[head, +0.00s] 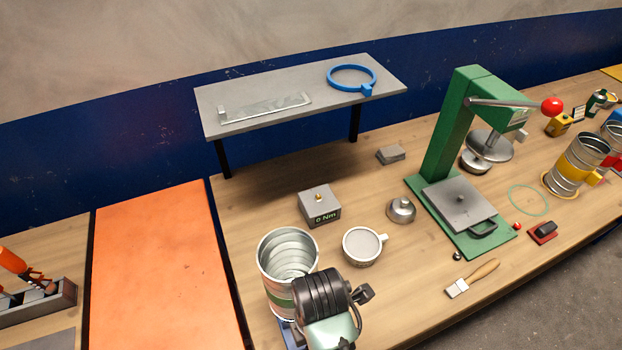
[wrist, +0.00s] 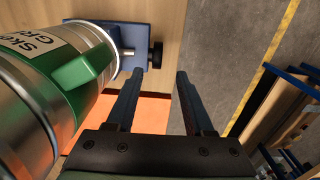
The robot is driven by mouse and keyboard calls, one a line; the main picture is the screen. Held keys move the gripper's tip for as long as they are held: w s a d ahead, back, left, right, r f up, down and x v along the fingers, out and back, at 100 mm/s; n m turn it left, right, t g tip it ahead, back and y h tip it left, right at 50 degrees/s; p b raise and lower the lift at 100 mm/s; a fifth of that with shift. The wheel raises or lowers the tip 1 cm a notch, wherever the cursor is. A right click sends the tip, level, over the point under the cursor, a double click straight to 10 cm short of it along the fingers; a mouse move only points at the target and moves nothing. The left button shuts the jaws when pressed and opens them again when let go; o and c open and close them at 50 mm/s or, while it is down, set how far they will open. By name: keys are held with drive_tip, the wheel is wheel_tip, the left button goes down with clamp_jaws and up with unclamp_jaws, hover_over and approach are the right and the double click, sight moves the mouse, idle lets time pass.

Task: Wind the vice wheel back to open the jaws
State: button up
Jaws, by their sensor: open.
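The vice (wrist: 88,24) is blue and shows at the top of the wrist view, with a metal screw (wrist: 128,52) and a black wheel (wrist: 156,54) on its right. In the head view only a sliver of the vice (head: 289,336) shows beside my arm. A spiral duct (wrist: 40,100) with a green band and white label fills the left of the wrist view; its open end (head: 288,262) faces up in the head view. The jaws' grip on it is hidden. My gripper (wrist: 160,73) is open and empty, its fingertips either side of the wheel's line, apparently short of it.
A white mug (head: 362,246), a 0 Nm box (head: 319,207) and a metal dome (head: 401,210) stand right of the duct. A green press (head: 448,140) stands further right. An orange panel (head: 155,265) lies left. Floor shows open beyond the bench edge.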

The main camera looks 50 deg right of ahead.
drive_tip(key=f+p, duration=0.1)
drive_tip(key=f, duration=0.8)
drive_tip(key=shift+w, duration=0.2)
drive_tip(key=shift+w+f, duration=0.15)
drive_tip(key=shift+f, duration=0.5)
clamp_jaws()
